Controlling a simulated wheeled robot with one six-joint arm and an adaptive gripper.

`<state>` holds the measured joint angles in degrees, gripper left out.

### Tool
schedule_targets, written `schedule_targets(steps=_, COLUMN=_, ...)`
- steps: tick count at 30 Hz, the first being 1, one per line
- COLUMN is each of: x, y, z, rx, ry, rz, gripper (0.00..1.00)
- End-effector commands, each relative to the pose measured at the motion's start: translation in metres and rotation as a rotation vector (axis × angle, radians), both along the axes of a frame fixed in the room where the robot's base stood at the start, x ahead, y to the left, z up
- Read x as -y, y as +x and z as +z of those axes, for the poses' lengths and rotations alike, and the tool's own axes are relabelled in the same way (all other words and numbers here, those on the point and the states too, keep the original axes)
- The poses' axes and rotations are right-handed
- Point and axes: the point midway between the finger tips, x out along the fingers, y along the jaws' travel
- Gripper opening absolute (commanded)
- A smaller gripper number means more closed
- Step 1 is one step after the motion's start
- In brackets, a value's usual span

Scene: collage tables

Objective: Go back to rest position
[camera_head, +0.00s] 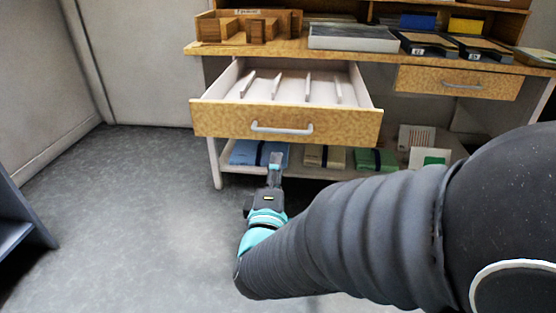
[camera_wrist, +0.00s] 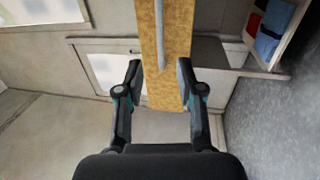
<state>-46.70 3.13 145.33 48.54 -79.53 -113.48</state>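My gripper (camera_head: 275,165) is in front of the desk, just below the open drawer (camera_head: 230,120) and its handle (camera_head: 283,128). In the wrist view my gripper (camera_wrist: 161,75) has its two fingers spread apart, with nothing held between them. The drawer front (camera_wrist: 162,90) and its grey handle (camera_wrist: 161,35) show beyond and between the fingers. The fingers look apart from the handle. The drawer is pulled out and shows empty compartments with white dividers.
The desk top (camera_head: 300,50) holds a wooden organizer (camera_head: 248,27), a grey tray (camera_head: 353,38) and dark trays. A closed drawer (camera_head: 460,83) is at right. Folded bundles (camera_head: 258,153) lie on the lower shelf. A dark shelf unit (camera_head: 20,220) stands at left; the floor between is clear.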

Motion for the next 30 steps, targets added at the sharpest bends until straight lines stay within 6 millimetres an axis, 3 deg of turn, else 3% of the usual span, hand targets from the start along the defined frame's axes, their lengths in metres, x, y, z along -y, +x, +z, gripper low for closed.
schedule_targets(steps=11, x=-0.001, y=0.001, z=-0.003, rx=-0.012, ry=0.068, rz=0.018, gripper=0.37)
schedule_targets(steps=14, x=-0.011, y=0.003, z=-0.02, rx=-0.091, ry=0.185, rz=0.075, gripper=0.37)
schedule_targets(steps=20, x=-0.054, y=-0.004, z=-0.08, rx=-0.406, ry=0.475, rz=0.242, gripper=0.37)
schedule_targets(steps=25, x=-0.084, y=-0.03, z=-0.118, rx=-0.706, ry=0.687, rz=0.31, gripper=0.37)
schedule_targets(steps=30, x=-0.088, y=-0.06, z=-0.134, rx=-0.979, ry=0.866, rz=0.269, gripper=0.37)
